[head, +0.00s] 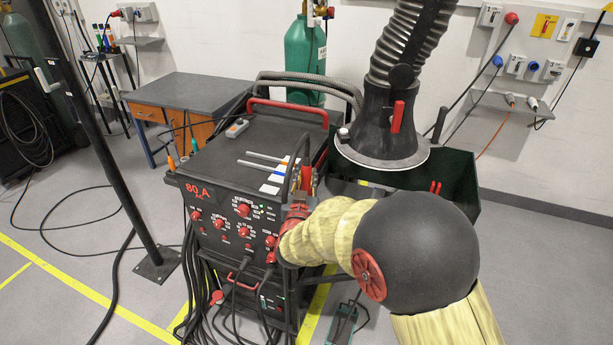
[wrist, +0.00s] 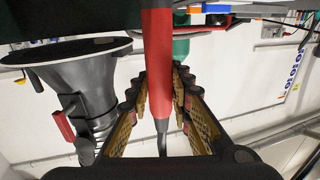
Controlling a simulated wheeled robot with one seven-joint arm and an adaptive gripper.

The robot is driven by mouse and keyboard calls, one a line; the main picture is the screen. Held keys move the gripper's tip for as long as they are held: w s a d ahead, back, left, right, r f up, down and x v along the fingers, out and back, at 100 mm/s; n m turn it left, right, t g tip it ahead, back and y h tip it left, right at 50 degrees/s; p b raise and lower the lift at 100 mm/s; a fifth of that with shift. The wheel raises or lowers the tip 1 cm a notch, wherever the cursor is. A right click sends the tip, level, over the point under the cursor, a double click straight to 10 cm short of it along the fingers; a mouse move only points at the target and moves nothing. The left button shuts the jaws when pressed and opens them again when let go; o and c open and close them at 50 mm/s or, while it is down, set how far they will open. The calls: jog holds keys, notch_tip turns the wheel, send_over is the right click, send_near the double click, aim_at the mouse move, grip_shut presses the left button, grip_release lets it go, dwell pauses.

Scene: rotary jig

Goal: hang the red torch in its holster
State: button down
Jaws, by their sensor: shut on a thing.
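My gripper (wrist: 160,84) is shut on the red torch (wrist: 157,45), whose red body runs between the gold-padded fingers in the wrist view. Its narrow dark end (wrist: 162,132) shows nearer the palm. In the head view my gripper (head: 304,178) is at the right side of the black welding machine (head: 225,180), by its front corner. The torch is mostly hidden there by my gripper and wrist. I cannot make out the holster for certain in either view.
A grey extraction hood (head: 385,135) hangs just behind and right of my gripper; it also shows in the wrist view (wrist: 85,75). A dark green bin (head: 462,175) stands behind my arm. Rods lie on the machine top. Cables (head: 205,310) crowd its front.

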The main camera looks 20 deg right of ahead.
jog(key=c, duration=1.5)
grip_release()
jog(key=shift+c, duration=0.2)
jog(key=shift+f, duration=0.15)
